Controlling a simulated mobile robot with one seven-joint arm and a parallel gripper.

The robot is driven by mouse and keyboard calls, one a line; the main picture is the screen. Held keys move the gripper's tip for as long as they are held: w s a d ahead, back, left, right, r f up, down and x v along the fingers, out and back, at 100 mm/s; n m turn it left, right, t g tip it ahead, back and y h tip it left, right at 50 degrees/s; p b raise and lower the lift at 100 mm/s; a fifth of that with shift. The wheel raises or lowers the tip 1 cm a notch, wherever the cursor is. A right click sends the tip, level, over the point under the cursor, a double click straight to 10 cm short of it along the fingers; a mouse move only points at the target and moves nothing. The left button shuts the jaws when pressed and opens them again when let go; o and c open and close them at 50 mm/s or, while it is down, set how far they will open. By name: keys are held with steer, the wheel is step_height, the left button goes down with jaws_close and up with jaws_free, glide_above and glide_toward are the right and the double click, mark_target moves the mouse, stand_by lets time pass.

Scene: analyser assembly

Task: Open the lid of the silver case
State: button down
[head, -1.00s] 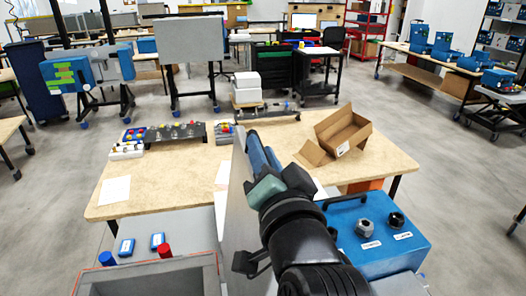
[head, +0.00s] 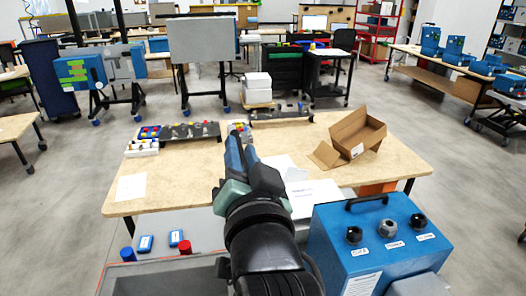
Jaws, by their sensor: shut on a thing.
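The silver case (head: 128,268) shows at the bottom left of the head view as a grey box with an orange-red line along its rim. Most of it is cut off by the frame. My gripper (head: 238,142) is above and beyond the case, with its blue fingers pointing away from me. It is shut, and what lies between its tips is hard to see. The lid does not show clearly now and is probably edge-on behind my arm.
A blue box (head: 372,240) with a handle and black knobs stands close on the right. Behind is a wooden table (head: 150,205) with papers, an open cardboard box (head: 352,138) and a dark rack of coloured parts (head: 190,130). Grey floor is free to the left.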

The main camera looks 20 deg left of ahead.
steer(key=shift+s+a+r, duration=0.2)
steer(key=shift+s+a, duration=0.05)
steer(key=shift+a, duration=0.05)
steer(key=shift+w+d+f, duration=0.1)
steer(key=shift+w+d, duration=0.2)
steer(key=shift+d, duration=0.1)
steer(key=c, duration=1.1)
jaws_free()
steer(key=shift+o, duration=1.3)
steer(key=shift+s+a, duration=0.15)
steer(key=shift+f, duration=0.1)
